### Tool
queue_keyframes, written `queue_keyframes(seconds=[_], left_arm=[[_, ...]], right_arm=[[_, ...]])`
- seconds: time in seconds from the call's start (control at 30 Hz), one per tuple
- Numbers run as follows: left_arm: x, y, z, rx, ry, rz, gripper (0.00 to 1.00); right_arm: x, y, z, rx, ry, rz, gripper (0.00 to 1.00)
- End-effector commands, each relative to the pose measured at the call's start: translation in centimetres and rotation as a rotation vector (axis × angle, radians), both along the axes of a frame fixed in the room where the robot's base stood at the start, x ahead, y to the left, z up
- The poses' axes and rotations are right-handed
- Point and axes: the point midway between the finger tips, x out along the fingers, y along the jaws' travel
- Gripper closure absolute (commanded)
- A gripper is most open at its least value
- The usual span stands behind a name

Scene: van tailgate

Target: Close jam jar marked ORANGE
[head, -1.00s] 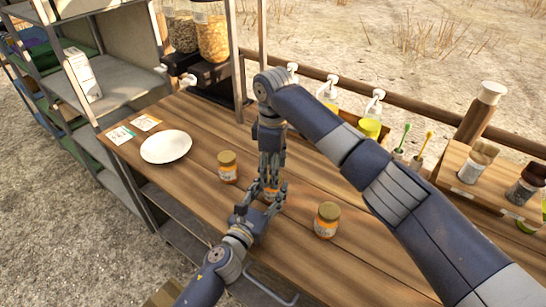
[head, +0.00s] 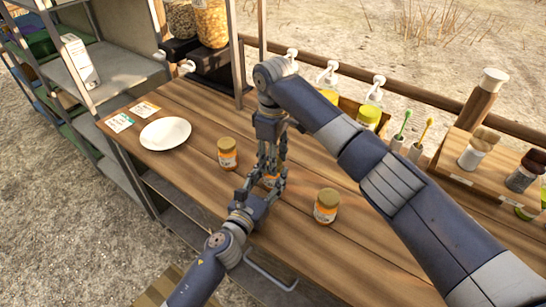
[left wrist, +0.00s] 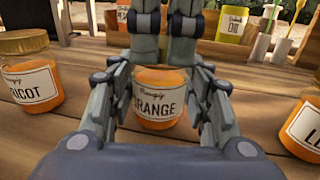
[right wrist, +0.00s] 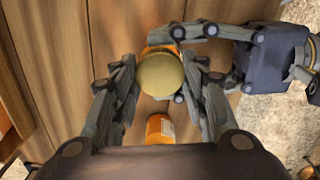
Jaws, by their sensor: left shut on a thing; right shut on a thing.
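The jar marked ORANGE (left wrist: 158,105) stands upright on the wooden counter, its label facing the left wrist camera. My left gripper (head: 266,186) is shut around its body from the front, one finger on each side. My right gripper (right wrist: 162,85) comes down from above and is shut on a round gold lid (right wrist: 161,75). The lid is over the jar, but I cannot tell whether it is seated on the rim. In the head view the fingers hide most of the jar and the lid.
A lidded jar marked APRICOT (left wrist: 32,85) stands to the left, and another lidded jar (head: 327,206) to the right, its label partly cut off. A white plate (head: 165,133) and two cards lie farther left. Bottles and brushes line the back edge.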

Motion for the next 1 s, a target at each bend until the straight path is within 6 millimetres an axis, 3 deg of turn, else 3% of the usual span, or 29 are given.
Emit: queue_keyframes(seconds=[0.37,0.4,0.47,0.8,1.0], left_arm=[[0.0,0.0,-0.1,0.001,0.000,0.000,1.00],[0.0,0.0,-0.1,0.001,0.000,0.000,1.00],[0.0,0.0,-0.1,0.001,0.000,0.000,1.00],[0.0,0.0,-0.1,0.001,0.000,0.000,1.00],[0.0,0.0,-0.1,0.001,0.000,0.000,1.00]], right_arm=[[0.0,0.0,0.0,0.000,-0.001,-0.076,0.88],[0.0,0.0,0.0,0.000,-0.001,-0.076,0.53],[0.0,0.0,0.0,0.000,-0.001,-0.075,0.39],[0.0,0.0,0.1,0.000,-0.001,-0.074,0.39],[0.0,0.0,1.7,0.001,-0.002,-0.073,0.39]])
